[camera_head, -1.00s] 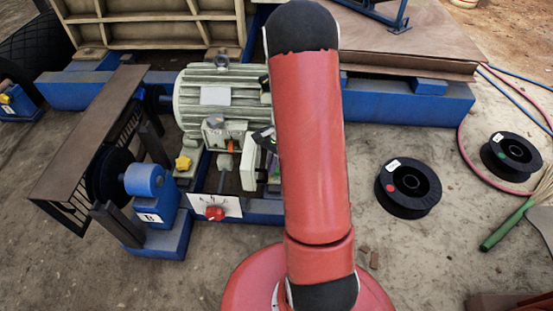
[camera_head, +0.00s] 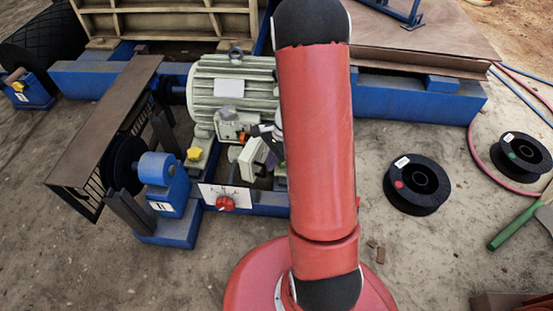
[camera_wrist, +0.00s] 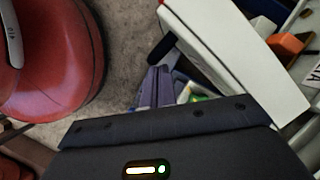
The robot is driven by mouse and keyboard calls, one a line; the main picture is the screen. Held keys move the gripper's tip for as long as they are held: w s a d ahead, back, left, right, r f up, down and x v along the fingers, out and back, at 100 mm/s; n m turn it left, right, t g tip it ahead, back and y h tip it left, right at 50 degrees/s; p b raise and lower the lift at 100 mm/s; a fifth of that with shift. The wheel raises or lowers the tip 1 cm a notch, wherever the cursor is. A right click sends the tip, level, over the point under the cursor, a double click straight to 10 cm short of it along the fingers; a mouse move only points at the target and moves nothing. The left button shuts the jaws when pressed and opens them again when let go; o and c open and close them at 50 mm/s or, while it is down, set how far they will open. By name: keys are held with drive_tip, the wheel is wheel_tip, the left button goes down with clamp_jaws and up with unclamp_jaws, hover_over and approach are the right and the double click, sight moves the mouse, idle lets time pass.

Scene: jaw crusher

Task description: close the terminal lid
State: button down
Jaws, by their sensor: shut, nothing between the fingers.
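The pale terminal lid (camera_head: 252,160) stands swung out on the near side of the motor's terminal box (camera_head: 230,126), tilted, with the box front uncovered. In the wrist view the lid (camera_wrist: 226,48) is a large pale plate, with an orange part (camera_wrist: 285,46) of the terminals beyond it. My gripper (camera_wrist: 158,86) is shut and empty, its fingers together beside the lid's left side. Whether they touch the lid I cannot tell. In the head view the gripper is mostly hidden behind my red arm.
The grey ribbed motor (camera_head: 235,88) sits on a blue frame. A red knob (camera_head: 225,203) on a white plate and a yellow knob (camera_head: 194,154) stand near the lid. Two black spools (camera_head: 416,184) (camera_head: 521,155) lie on open ground at the right.

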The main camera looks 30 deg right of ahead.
sight(247, 158)
drive_tip(key=w+a+m, duration=0.1)
drive_tip(key=a+m, duration=0.1)
drive_tip(key=w+a+m+t, duration=0.1)
drive_tip(key=a+m, duration=0.1)
drive_tip(key=w+a+m+t, duration=0.1)
drive_tip(key=a+m, duration=0.1)
drive_tip(key=a, duration=0.1)
drive_tip(key=shift+w+h+p, duration=0.3)
drive_tip(key=w+a+m+t+h+p, duration=0.2)
drive_tip(key=w+a+m+p, duration=0.2)
drive_tip(key=w+m, duration=0.4)
drive_tip(key=shift+w+m, duration=0.4)
drive_tip(key=shift+w, duration=0.1)
drive_tip(key=shift+t, duration=0.3)
